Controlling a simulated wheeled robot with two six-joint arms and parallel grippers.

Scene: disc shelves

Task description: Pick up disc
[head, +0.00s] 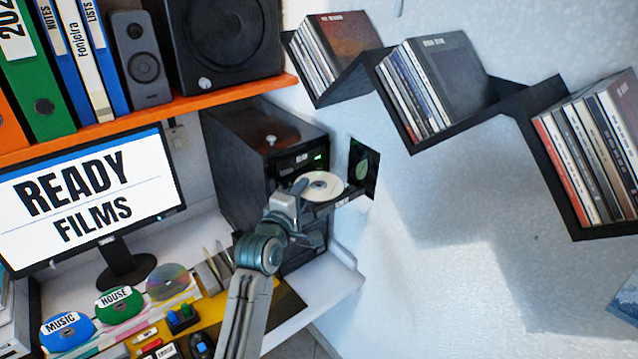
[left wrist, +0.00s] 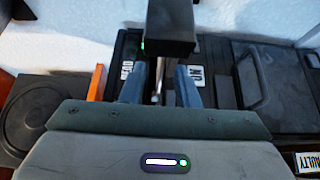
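A pale silver disc (head: 322,184) lies flat at the front of the black computer tower (head: 262,150), on what looks like its open drive tray. My left gripper (head: 300,196) is right beside the disc's near left edge in the head view. In the left wrist view its two blue-grey fingers (left wrist: 160,85) stand apart, with a narrow pale strip between them that I cannot identify. I see no clear grip on the disc. A blue MUSIC disc (head: 67,334), a green HOUSE disc (head: 118,306) and a shiny unlabelled disc (head: 168,282) rest on the desk. My right gripper is not in view.
A monitor (head: 88,200) stands left of the tower, below an orange shelf (head: 150,112) with binders and speakers. Black zigzag wall shelves (head: 440,140) hold disc cases at upper right. A dark card with a green leaf (head: 362,168) is close behind the disc.

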